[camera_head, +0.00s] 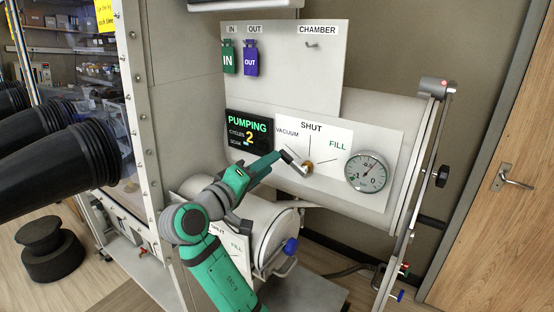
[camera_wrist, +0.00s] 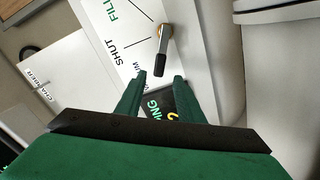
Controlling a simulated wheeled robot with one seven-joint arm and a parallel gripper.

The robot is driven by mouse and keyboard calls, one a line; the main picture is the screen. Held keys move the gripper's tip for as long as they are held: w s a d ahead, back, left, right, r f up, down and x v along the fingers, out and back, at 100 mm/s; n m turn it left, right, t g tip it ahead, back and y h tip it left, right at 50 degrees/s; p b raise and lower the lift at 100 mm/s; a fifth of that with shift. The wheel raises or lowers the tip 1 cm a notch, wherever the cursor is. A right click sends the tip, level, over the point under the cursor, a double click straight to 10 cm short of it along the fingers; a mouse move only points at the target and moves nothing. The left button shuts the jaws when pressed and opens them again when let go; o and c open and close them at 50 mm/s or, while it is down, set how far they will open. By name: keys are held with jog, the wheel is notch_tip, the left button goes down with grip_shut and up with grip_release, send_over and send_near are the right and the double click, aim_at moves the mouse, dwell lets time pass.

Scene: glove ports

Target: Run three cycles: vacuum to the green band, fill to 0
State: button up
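The valve lever (camera_head: 294,163) has a brass hub and a dark grip end. It points up and left, toward the VACUUM mark on the white panel (camera_head: 330,139) that also reads SHUT and FILL. My gripper (camera_head: 274,158) is at the lever's end. In the wrist view my gripper (camera_wrist: 161,78) has its fingers apart, with the lever's dark tip (camera_wrist: 160,66) just in front of the gap, not clasped. The display (camera_head: 249,131) reads PUMPING, cycles 2; its soak line is too small to read. The round gauge (camera_head: 367,172) is right of the panel; its needle reading and band are unclear.
A green IN tag (camera_head: 228,58) and a purple OUT tag (camera_head: 250,59) hang on the upper board, beside an empty hook (camera_head: 312,44) under CHAMBER. A lower cylinder (camera_head: 272,229) with a blue knob lies beneath. Black gloves (camera_head: 70,155) jut out at left; a wooden door is right.

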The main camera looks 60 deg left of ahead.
jog(key=shift+v, duration=1.75)
dwell(0.9)
jog(key=shift+s, duration=0.1)
dwell(3.8)
jog(key=shift+a, duration=0.1)
dwell(1.4)
